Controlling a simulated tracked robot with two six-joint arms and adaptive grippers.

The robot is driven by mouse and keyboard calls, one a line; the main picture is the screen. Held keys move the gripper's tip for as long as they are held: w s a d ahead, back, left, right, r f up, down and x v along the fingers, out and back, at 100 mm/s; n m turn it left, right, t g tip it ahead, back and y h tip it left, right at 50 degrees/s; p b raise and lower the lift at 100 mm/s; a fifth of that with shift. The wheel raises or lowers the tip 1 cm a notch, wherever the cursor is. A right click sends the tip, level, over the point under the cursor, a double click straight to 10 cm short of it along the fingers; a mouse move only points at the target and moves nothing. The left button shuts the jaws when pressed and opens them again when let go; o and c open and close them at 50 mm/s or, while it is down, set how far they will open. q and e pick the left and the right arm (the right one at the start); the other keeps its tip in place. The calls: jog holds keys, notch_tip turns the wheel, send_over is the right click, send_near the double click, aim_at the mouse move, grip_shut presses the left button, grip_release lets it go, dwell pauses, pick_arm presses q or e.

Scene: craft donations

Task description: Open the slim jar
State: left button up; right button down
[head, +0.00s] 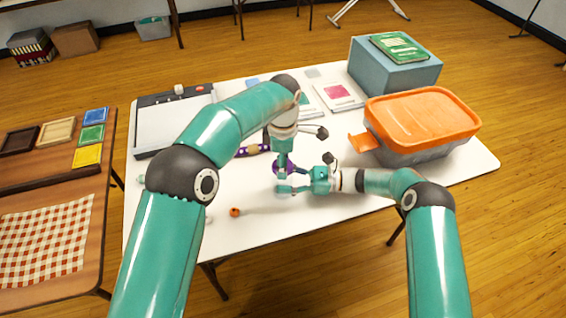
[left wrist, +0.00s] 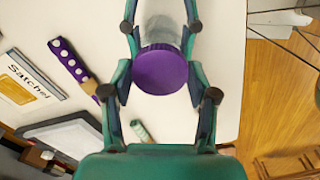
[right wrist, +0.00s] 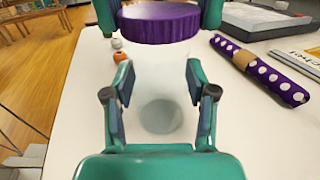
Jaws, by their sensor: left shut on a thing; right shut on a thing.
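The slim jar has a clear body (right wrist: 160,85) and a ridged purple lid (right wrist: 160,24), which sits on top of it. The lid also shows in the left wrist view (left wrist: 160,70) and, partly hidden by my grippers, in the head view (head: 283,163). My left gripper (head: 282,172) comes down from above and is shut on the lid, one finger at each side. My right gripper (head: 280,189) reaches in from the right and is shut on the jar body below the lid. The jar stands upright over the white table. I cannot tell whether the lid is loose.
A grey bin with an orange lid (head: 420,112) stands at the right, with a blue box (head: 390,75) behind it. A paper trimmer (head: 172,120) lies at the back left. A purple dotted roll (left wrist: 70,62) lies near the jar. An orange bead (head: 235,212) lies at the front.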

pick_arm(q)
jog(key=shift+r, duration=2)
pick_arm(e)
jog(key=shift+c, duration=1.3)
grip_release()
